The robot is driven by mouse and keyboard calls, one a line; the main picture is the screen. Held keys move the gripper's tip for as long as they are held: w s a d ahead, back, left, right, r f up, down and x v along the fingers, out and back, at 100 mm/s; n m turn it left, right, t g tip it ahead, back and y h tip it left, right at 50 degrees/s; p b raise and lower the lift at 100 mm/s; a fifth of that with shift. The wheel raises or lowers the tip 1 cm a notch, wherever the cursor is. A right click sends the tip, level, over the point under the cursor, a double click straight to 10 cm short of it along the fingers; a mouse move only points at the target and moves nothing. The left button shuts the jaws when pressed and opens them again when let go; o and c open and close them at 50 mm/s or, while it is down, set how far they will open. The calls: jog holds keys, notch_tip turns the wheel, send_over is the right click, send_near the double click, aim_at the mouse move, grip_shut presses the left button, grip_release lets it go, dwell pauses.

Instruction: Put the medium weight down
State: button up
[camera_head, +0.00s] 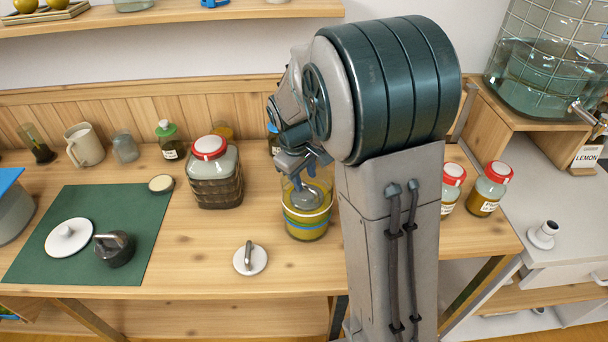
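My gripper (308,168) reaches down over the mouth of an open glass jar (306,231) with yellow contents and a blue band. Its fingers appear closed on the handle of a grey, round weight (306,199), which I take as the medium weight. The weight is in the upper part of the jar, above or at the yellow contents; I cannot tell whether it touches them. A dark weight with a handle (114,250) stands on the green mat.
A red-lidded jar (214,175) stands left of the open jar. Red-lidded jars (489,190) stand at right. Bare wood lies around the pale weight.

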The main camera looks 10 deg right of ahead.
notch_tip(320, 180, up, 11)
jog(key=s+a, duration=0.1)
jog(key=a, duration=0.1)
jog(key=s+d+f+m+t+y, duration=0.1)
jog(key=s+m, duration=0.2)
jog(key=s, duration=0.7)
jog(key=s+d+f+m, duration=0.1)
jog(key=s+f+m, duration=0.1)
jog(key=s, duration=0.8)
jog(key=shift+s+d+f+m+t+y, duration=0.15)
jog(key=shift+s+d+m+t+y, duration=0.2)
jog(key=shift+m, duration=0.45)
jog(key=shift+a, duration=0.1)
